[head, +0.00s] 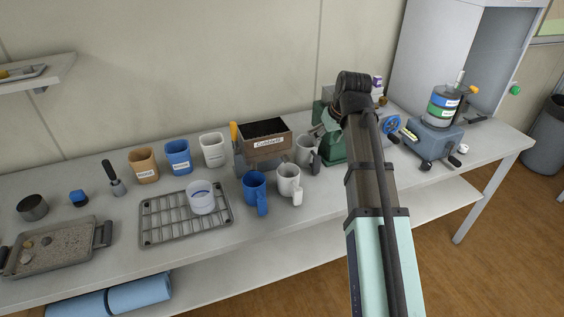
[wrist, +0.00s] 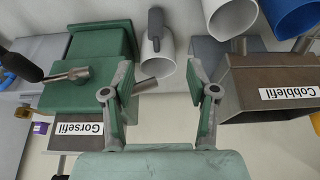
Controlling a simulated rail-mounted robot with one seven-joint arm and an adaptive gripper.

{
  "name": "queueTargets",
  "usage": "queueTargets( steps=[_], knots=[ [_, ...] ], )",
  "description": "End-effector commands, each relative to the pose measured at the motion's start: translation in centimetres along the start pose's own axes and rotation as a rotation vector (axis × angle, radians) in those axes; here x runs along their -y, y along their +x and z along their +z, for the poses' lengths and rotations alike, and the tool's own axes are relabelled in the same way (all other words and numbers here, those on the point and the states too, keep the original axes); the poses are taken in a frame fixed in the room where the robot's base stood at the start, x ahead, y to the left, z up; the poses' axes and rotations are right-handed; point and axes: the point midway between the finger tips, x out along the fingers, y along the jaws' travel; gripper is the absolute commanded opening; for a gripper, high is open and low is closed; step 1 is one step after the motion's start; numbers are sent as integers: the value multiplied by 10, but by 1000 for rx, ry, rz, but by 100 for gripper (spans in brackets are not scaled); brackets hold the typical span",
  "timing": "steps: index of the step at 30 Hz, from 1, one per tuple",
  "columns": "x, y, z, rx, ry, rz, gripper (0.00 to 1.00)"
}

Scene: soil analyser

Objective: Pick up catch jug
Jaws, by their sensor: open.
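A pale jug with a dark grey handle, which I take for the catch jug (head: 303,150), stands on the bench beside a green machine (head: 333,147). In the wrist view the jug (wrist: 155,72) shows between and beyond my fingertips, with its handle toward the top of the picture. A short metal spout of the green machine (wrist: 88,95) is close to the jug; I cannot tell whether they touch. My gripper (wrist: 160,75) is open and empty, with one finger on each side of the jug in the picture. In the head view my arm partly hides the green machine.
A box labelled Cobblefil (head: 265,145) stands left of the jug. A white mug (head: 289,180) and a blue mug (head: 254,184) stand in front. A clear beaker (head: 201,198) is on a wire rack (head: 160,222). A blue-grey machine (head: 432,142) stands right of my arm.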

Motion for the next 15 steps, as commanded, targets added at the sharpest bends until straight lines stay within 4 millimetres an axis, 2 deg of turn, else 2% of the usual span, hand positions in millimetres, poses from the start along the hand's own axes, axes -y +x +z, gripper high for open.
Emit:
queueTargets(
  steps=[5, 15],
  knots=[
    [0, 16, 2, 7, -16, -1, 58],
    [0, 73, 2, 7, -14, -1, 58]
  ],
)
